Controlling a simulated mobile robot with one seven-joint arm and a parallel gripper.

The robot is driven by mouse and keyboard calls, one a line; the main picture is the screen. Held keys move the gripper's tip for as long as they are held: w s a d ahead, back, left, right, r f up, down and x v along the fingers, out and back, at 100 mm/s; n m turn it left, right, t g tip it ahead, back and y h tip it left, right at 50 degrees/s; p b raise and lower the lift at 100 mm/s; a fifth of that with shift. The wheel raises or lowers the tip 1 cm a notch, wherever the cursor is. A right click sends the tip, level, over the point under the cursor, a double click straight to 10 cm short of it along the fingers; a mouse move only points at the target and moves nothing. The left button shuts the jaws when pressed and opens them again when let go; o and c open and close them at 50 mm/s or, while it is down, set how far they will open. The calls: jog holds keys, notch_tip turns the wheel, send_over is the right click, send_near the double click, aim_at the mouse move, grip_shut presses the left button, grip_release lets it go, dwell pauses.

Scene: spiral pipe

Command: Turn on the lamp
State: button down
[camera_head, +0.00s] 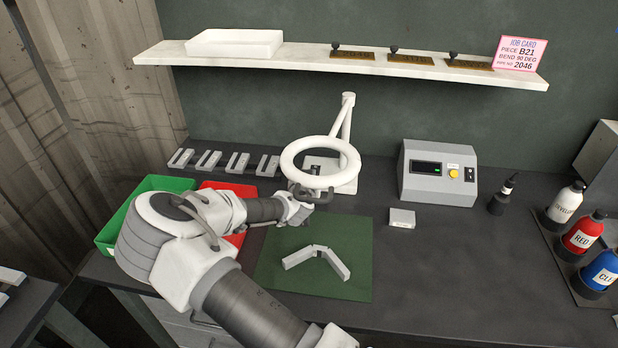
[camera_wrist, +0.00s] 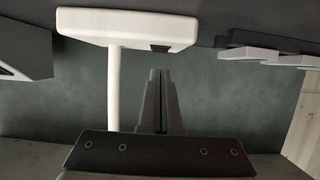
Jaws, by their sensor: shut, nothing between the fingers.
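The white lamp has a ring head (camera_head: 320,142) on a jointed arm, above a boxy base (camera_head: 347,182) at the back of the bench. I cannot tell whether the ring is lit. In the wrist view, which looks upside down, the lamp base (camera_wrist: 120,28) is at the top with its white post (camera_wrist: 114,85) beneath. A small dark patch (camera_wrist: 160,47) on the base may be its switch. My gripper (camera_wrist: 160,72) is shut and empty, its tips pointing toward that patch. In the head view my gripper (camera_head: 322,194) is in front of the base; the ring partly hides the area behind.
A green mat (camera_head: 350,230) holds a bent pale piece (camera_head: 332,262). A grey control box (camera_head: 437,172) stands right of the lamp, a small block (camera_head: 402,218) before it. Green (camera_head: 112,228) and red (camera_head: 233,239) trays lie left. Bottles (camera_head: 580,235) stand far right.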

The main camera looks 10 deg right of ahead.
jog(key=shift+x, duration=2.3)
jog(key=shift+f, duration=0.1)
jog(key=shift+f+b, duration=0.4)
jog(key=shift+b, duration=0.55)
jog(key=b, duration=0.3)
jog(key=shift+s+f+t, duration=0.15)
jog(key=shift+f+t, duration=0.25)
jog(key=shift+r+p, duration=0.3)
jog(key=shift+r, duration=0.1)
jog(key=v, duration=1.7)
jog(key=shift+s+a, duration=0.15)
jog(key=shift+a, duration=0.1)
jog(key=shift+s+f, duration=0.1)
